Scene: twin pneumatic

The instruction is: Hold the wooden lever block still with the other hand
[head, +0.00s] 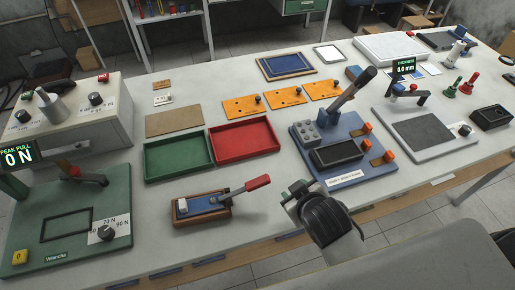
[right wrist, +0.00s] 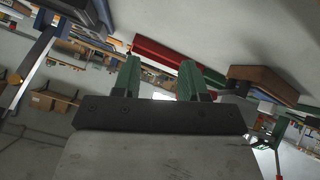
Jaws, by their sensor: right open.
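The wooden lever block (head: 203,221) lies flat on the table's front part in the head view. It has a wooden base, a blue top plate, a small white block at its left end and a lever with a red handle (head: 257,183) pointing right and up. My right gripper (head: 291,192) is to the right of the red handle, apart from it. Its green fingers stand apart with nothing between them in the right wrist view (right wrist: 160,80). A brown wooden piece (right wrist: 264,82) shows right of the fingers there; I cannot tell if it is the lever block. My left gripper is not in view.
A green tray (head: 179,175) and a red tray (head: 277,150) lie behind the lever block. A green board with a dial (head: 110,251) is at the left. The table in front of the block is clear.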

